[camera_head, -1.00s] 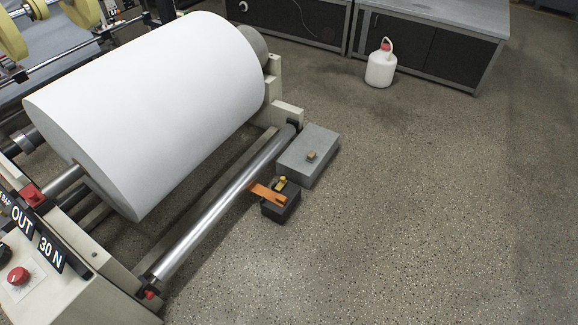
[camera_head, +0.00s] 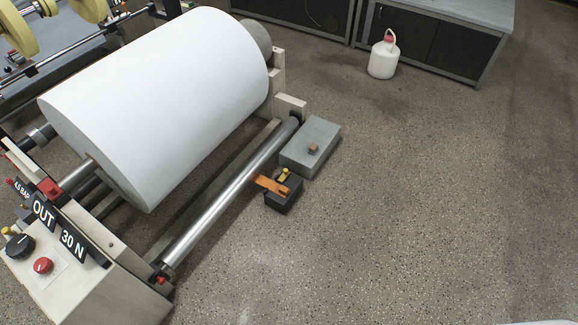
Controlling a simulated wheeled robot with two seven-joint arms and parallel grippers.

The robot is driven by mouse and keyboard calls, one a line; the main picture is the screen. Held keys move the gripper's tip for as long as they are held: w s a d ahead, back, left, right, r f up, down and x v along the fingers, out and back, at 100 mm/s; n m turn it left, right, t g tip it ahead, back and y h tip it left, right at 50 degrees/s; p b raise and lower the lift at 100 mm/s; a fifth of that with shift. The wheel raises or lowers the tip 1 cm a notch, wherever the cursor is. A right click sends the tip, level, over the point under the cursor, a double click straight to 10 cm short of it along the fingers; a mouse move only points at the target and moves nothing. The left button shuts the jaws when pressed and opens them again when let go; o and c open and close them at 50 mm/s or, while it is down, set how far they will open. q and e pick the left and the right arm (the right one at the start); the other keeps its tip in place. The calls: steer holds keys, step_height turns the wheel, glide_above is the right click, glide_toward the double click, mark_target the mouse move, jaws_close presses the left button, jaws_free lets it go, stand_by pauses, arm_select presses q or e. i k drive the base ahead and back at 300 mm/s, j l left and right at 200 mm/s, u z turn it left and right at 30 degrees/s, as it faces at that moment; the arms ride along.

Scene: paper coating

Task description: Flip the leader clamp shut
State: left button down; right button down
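An orange lever (camera_head: 270,185), which looks like the leader clamp, sits on a small dark block (camera_head: 284,199) beside the right end of the steel roller. It reaches left toward the roller; I cannot tell whether it touches it. A small yellow knob (camera_head: 285,174) stands at the back of the block. From this distance I cannot tell whether the clamp is open or shut. Neither of my grippers is in view.
A large white paper roll (camera_head: 165,105) lies behind the steel roller (camera_head: 230,195). A grey block (camera_head: 311,148) adjoins the dark block. The control panel (camera_head: 68,262) is at lower left. A white jug (camera_head: 383,60) stands near the dark cabinets (camera_head: 430,45). The floor at right is clear.

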mark_target(282, 179)
steer(key=i+l+u, duration=0.1)
steer(key=u, duration=0.35)
steer(key=l+u, duration=0.1)
steer(key=u, duration=0.35)
steer(key=i+l+u, duration=0.1)
steer(key=u, duration=0.35)
steer(key=i+l+u, duration=0.1)
steer(key=l+u, duration=0.15)
steer(key=l, duration=0.45)
steer(key=l+u, duration=0.25)
steer(key=l, duration=0.45)
steer(key=l+u, duration=0.25)
steer(key=l, duration=0.5)
steer(key=k+l+u, duration=0.25)
steer(key=l, duration=1.1)
steer(key=k+l, duration=0.1)
steer(key=l, duration=0.6)
